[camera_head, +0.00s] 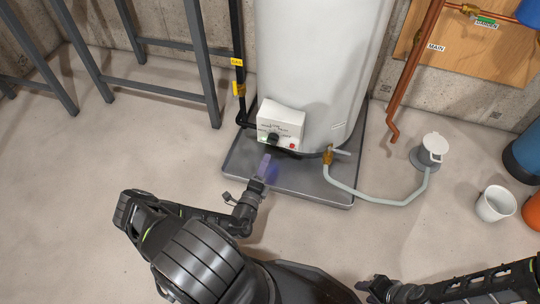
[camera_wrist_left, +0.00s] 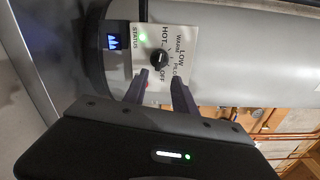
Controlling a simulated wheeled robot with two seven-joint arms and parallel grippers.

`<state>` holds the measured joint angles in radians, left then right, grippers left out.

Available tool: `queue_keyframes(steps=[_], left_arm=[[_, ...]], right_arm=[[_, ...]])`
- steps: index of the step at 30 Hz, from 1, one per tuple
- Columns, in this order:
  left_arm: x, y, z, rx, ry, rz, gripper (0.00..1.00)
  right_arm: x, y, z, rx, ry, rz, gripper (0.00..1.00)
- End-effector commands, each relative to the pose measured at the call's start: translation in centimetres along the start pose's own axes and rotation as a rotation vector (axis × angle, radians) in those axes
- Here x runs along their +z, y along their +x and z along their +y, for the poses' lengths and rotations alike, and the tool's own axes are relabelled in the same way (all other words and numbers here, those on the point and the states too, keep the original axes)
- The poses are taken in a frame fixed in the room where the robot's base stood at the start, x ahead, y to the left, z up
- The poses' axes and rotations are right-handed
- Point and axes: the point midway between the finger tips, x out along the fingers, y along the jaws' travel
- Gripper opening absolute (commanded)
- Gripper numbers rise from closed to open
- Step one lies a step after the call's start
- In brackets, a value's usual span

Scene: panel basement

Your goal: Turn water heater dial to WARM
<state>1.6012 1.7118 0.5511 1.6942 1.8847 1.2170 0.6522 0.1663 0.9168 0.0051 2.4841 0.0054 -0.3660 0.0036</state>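The water heater (camera_head: 320,70) is a white tank with a white control box (camera_head: 281,118) low on its front. The black round dial (camera_head: 273,138) is on the box; in the left wrist view the dial (camera_wrist_left: 159,58) has HOT, WARM, LOW, PILOT and OFF around it. I cannot tell for sure which label its pointer faces. My left gripper (camera_head: 263,166) is just in front of the box. In the left wrist view its fingers (camera_wrist_left: 160,78) are apart and empty, tips just short of the dial. My right gripper (camera_head: 372,287) is low at the right, away from the heater.
The heater stands in a grey drain pan (camera_head: 235,158). A hose (camera_head: 375,198) runs from a brass valve (camera_head: 328,156) to a floor drain (camera_head: 425,158). A metal rack (camera_head: 165,85) stands at the left, a white bucket (camera_head: 495,204) at the right. A green status light (camera_wrist_left: 143,38) is lit.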

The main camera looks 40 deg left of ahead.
Motion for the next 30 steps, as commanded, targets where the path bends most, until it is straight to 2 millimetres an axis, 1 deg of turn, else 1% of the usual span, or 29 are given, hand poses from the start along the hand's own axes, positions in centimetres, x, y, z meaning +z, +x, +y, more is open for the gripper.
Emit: queue_keyframes(steps=[1,3,11,14,17,27,30], left_arm=[[0.5,-0.1,0.4,0.004,-0.006,-0.019,0.33],[0.8,-0.1,0.4,0.006,-0.009,-0.028,0.33],[0.7,0.0,0.3,0.005,-0.006,-0.022,0.33],[0.6,0.4,0.3,0.004,-0.006,-0.021,0.33],[0.6,1.3,0.4,0.003,-0.005,-0.02,0.33],[0.6,6.3,0.5,0.003,-0.005,-0.018,0.33],[0.7,7.3,0.4,0.004,-0.005,-0.019,0.33]], right_arm=[[0.0,0.1,0.1,0.0,0.0,0.001,0.36],[0.0,0.1,0.1,0.0,0.0,0.001,0.36],[0.0,0.1,0.0,0.0,0.0,0.001,0.36],[0.0,0.2,0.1,0.0,0.0,0.001,0.36],[-0.1,0.6,0.2,0.0,0.0,0.003,0.36],[-0.3,2.4,0.8,0.0,0.001,0.012,0.36],[-0.3,2.6,0.8,0.0,0.002,0.014,0.36]])
